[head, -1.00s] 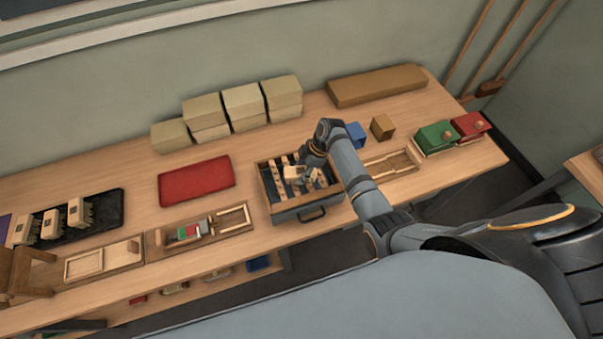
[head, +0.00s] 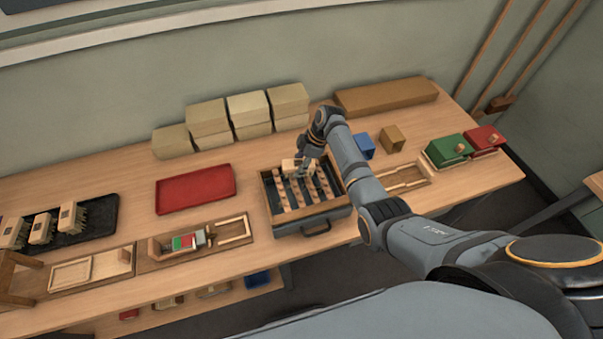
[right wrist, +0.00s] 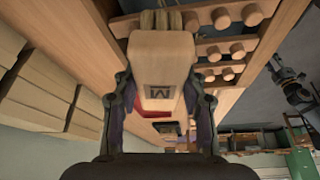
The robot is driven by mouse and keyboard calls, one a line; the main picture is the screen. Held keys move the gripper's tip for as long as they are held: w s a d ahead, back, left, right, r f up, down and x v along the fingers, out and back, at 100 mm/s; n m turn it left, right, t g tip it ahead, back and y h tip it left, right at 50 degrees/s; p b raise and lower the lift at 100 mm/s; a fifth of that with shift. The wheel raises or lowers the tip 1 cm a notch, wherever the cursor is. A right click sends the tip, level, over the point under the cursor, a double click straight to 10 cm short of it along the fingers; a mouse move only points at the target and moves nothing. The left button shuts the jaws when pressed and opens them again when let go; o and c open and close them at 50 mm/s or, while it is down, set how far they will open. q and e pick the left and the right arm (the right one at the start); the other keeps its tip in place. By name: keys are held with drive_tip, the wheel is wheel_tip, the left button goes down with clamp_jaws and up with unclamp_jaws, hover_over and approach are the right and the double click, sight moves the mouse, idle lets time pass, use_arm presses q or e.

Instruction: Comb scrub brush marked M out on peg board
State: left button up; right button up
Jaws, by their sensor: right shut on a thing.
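The scrub brush marked M (right wrist: 160,65) is a pale wooden block with a dark M square, its bristles at the top of the right wrist view. My right gripper (head: 303,163) is shut on it, a finger on each side. The brush also shows in the head view (head: 291,166), over the back of the peg board (head: 285,217). The peg board is a grey, wood-framed box with rows of light pegs and a front handle; its pegs show in the right wrist view (right wrist: 222,18). Whether bristles touch pegs is unclear. My left gripper is out of view.
A red tray (head: 196,190) lies left of the peg board. A black tray (head: 100,214) holds several similar brushes. Tan boxes (head: 208,120) stand behind. A blue block (head: 365,146) and brown cube (head: 392,138) stand to the right, near green (head: 447,150) and red (head: 484,139) boxes.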

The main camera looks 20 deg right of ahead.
drive_tip(key=shift+w+r+p, duration=0.2)
drive_tip(key=shift+r+p, duration=0.4)
drive_tip(key=shift+p, duration=0.15)
wheel_tip(320, 180, up, 5)
drive_tip(key=p, duration=0.4)
drive_tip(key=shift+p, duration=0.4)
drive_tip(key=shift+f, duration=0.15)
